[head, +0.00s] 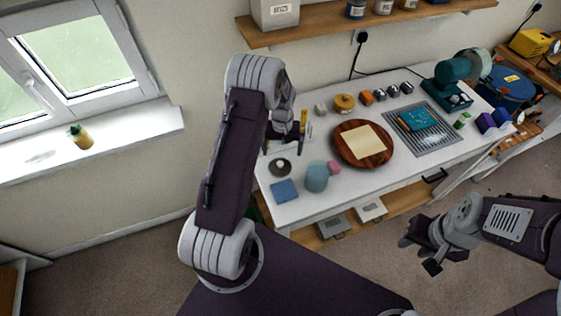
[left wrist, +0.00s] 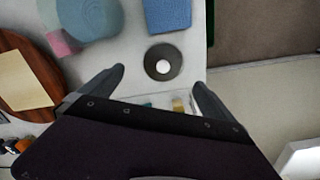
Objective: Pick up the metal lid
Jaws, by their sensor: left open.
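The metal lid (head: 280,166) is a dark grey disc with a pale round centre, lying flat near the left end of the white table. In the left wrist view the lid (left wrist: 163,62) shows just beyond and between the fingertips. My left gripper (head: 285,147) is above the table, on the far side of the lid in the head view. Its fingers (left wrist: 160,78) are spread wide with nothing between them. My right gripper (head: 418,255) hangs in front of the table, apart from everything, with its fingers apart and empty.
A round wooden board (head: 378,158) with a yellow sheet (head: 362,142) sits to the right. The table edge is close to the lid.

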